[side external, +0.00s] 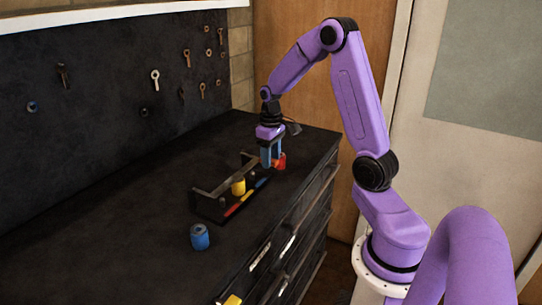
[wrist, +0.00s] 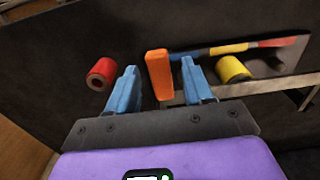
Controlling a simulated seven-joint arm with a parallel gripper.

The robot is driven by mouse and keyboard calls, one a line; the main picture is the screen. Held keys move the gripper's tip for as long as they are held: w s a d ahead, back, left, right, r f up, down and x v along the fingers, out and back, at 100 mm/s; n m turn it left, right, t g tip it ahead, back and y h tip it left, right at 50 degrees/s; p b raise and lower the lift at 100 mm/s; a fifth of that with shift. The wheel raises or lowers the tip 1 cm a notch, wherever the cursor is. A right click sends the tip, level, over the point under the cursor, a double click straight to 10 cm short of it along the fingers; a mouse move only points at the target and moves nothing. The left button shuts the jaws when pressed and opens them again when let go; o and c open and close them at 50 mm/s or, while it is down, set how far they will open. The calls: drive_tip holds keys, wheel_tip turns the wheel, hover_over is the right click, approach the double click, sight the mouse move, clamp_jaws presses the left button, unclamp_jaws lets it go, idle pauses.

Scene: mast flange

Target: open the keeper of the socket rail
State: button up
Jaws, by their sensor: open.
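The socket rail (side external: 208,205) is a dark rack on the bench top, with blue, yellow and red bands along its front that also show in the wrist view (wrist: 240,48). An orange block (wrist: 158,75), which looks like the keeper, stands at the rail's end. A yellow socket (side external: 238,187) stands at the rail; it also shows in the wrist view (wrist: 232,70). My gripper (side external: 271,163) is open at the rail's far end. In the wrist view its blue fingers (wrist: 160,76) lie on either side of the orange block; I cannot tell whether they touch it.
A red socket (wrist: 101,75) sits just outside one finger, close to my gripper; it also shows in the side view (side external: 282,160). A blue socket (side external: 199,237) stands apart in front of the rail. The bench (side external: 110,230) is clear at left. A dark pegboard (side external: 110,90) rises behind.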

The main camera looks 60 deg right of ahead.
clamp_jaws()
drive_tip(key=shift+r, duration=0.15)
drive_tip(key=shift+w+r+g, duration=0.35)
drive_tip(key=shift+r+g, duration=0.25)
drive_tip(key=shift+g, duration=0.05)
drive_tip(key=shift+w+r+g, duration=0.3)
drive_tip(key=shift+r+g, duration=0.3)
drive_tip(key=shift+g, duration=0.05)
drive_tip(key=shift+w+r+g, duration=0.7)
drive_tip(key=shift+r+g, duration=0.3)
drive_tip(key=shift+g, duration=0.2)
drive_tip(key=shift+w+r+g, duration=1.3)
drive_tip(key=shift+w+g, duration=0.15)
drive_tip(key=shift+g, duration=0.45)
